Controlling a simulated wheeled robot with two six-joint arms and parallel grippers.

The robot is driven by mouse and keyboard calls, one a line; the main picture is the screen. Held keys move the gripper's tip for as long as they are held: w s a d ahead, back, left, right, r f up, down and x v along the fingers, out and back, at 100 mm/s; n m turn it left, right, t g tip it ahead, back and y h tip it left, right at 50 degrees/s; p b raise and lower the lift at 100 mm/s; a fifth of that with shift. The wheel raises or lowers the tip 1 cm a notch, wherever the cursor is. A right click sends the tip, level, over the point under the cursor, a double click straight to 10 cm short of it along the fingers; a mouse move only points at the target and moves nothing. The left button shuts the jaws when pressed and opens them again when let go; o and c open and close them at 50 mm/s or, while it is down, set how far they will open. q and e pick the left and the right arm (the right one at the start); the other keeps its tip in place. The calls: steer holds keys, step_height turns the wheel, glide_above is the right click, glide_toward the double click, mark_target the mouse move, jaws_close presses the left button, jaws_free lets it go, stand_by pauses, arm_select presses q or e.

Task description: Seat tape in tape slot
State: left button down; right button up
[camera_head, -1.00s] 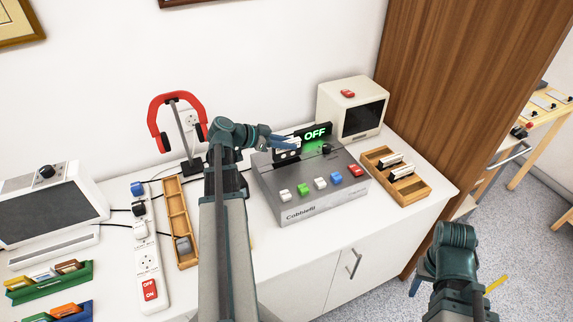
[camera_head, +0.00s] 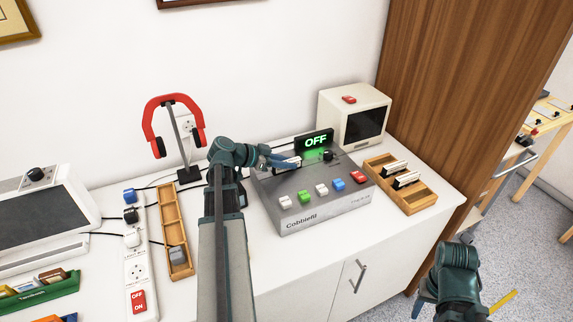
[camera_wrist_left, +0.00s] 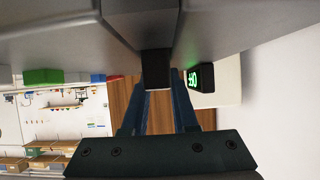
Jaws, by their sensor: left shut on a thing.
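The tape (camera_head: 287,163), a small white and dark cassette, is held in my left gripper (camera_head: 281,161) at the back left of the grey console's (camera_head: 325,205) top. In the left wrist view the fingers (camera_wrist_left: 158,105) reach to a dark block (camera_wrist_left: 157,68) close against a grey surface. The tape slot is hidden by the gripper and tape, so I cannot tell how deep the tape sits. My right gripper (camera_head: 425,303) is low at the right, away from the console, its fingertips mostly hidden by its arm.
A lit OFF sign (camera_head: 314,141) stands just right of the left gripper. Coloured buttons line the console's front. A wooden tray (camera_head: 415,200) with white pieces lies to the right, a cream monitor (camera_head: 352,115) behind. A red headphone stand (camera_head: 172,125) stands left.

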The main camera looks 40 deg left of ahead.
arm_select(q)
steer(key=shift+f, duration=0.2)
steer(key=c, duration=0.7)
jaws_free()
steer(key=shift+r, duration=0.1)
steer(key=shift+r, duration=0.25)
steer(key=p+v, duration=0.5)
steer(key=v, duration=0.5)
steer(key=shift+s+a+r, duration=0.1)
steer(key=shift+s+a, duration=0.05)
steer(key=shift+s, duration=0.05)
steer(key=shift+s+a+r+p, duration=0.2)
steer(key=shift+s+a+p, duration=0.15)
steer(key=shift+s, duration=0.2)
